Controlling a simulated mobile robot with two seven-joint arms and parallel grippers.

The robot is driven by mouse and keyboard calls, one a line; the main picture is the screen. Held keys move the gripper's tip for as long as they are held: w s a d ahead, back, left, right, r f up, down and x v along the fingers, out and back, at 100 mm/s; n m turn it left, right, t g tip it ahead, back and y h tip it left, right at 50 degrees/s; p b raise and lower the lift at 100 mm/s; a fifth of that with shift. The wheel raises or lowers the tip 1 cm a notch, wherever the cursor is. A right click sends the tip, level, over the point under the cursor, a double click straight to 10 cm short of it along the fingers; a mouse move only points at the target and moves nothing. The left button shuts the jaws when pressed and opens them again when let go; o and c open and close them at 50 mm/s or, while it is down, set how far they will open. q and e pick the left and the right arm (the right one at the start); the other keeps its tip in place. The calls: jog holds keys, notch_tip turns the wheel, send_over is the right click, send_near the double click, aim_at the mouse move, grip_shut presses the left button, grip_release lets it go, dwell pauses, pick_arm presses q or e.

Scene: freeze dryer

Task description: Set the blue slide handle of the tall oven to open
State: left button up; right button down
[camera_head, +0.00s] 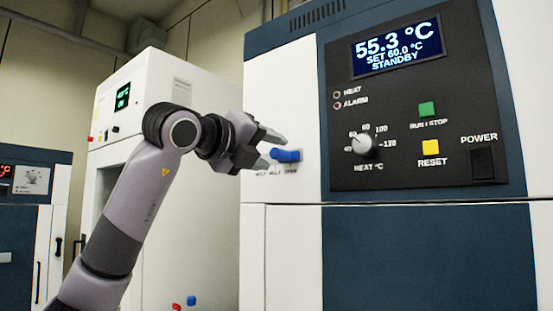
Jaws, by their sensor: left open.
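The tall oven (425,256) fills the right side of the head view, white and dark blue. Its blue slide handle (286,155) sits on the white front panel, left of the dark control panel. Small lettering runs below the handle, partly hidden by my gripper and too small to read surely. My left gripper (272,149) reaches in from the left with its fingers apart, one above and one below the handle's left end. I cannot tell whether the fingers touch the handle. My right gripper is not in view.
The control panel (340,125) holds a lit display (398,47), a dial (364,144), a green button (427,109), a yellow button (431,147) and a power switch (482,163). A white machine (189,235) stands behind my arm. Another cabinet (27,221) is at far left.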

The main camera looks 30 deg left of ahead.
pick_arm(q)
jog(key=shift+s, duration=1.65)
